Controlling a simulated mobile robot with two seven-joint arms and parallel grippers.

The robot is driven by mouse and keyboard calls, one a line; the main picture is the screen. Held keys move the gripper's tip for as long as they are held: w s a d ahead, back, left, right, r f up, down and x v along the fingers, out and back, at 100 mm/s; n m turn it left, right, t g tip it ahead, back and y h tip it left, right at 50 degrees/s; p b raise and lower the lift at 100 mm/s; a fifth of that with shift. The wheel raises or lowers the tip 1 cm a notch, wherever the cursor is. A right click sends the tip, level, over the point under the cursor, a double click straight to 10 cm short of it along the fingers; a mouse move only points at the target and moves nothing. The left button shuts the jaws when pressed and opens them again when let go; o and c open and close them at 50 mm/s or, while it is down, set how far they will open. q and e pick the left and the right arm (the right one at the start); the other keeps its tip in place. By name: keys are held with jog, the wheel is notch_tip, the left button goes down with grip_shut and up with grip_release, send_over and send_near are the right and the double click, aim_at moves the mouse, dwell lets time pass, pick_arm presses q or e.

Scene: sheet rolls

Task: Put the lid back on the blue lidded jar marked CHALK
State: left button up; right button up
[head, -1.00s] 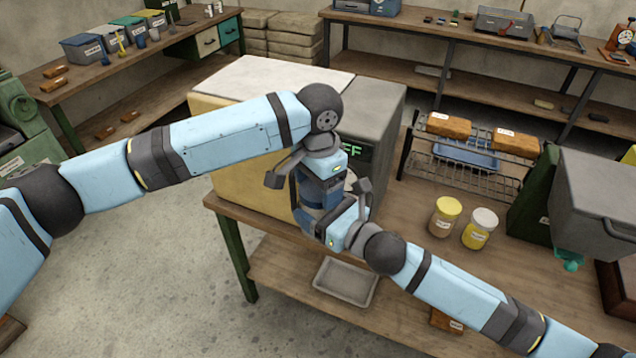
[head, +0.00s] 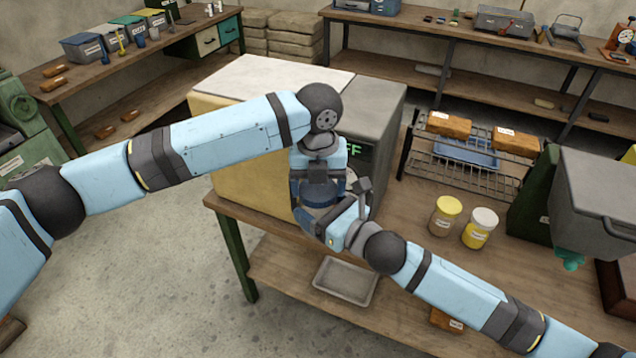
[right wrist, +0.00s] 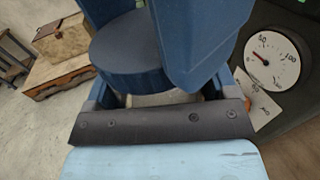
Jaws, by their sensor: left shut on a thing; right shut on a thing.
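The blue jar (right wrist: 128,62) shows in the right wrist view as a round dark-blue body between the blue fingers of my right gripper (right wrist: 160,70), which is shut on it. In the head view, my right gripper (head: 329,208) holds the jar from the lower right, beside the workbench's left end. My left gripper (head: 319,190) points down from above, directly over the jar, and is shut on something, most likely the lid. The fingers hide the lid and its contact with the jar. The CHALK marking is not visible.
A cream-and-grey cabinet (head: 285,95) stands close behind both grippers. A yellow-lidded jar (head: 445,215) and a white-lidded jar (head: 480,228) stand on the workbench (head: 405,235) to the right. A wire rack (head: 490,180) is behind them. Open floor lies at left.

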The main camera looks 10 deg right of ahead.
pick_arm(q)
jog(key=m, duration=0.8)
jog(key=o, duration=0.9)
jog(key=shift+r, duration=2.25)
jog(key=shift+c, duration=0.4)
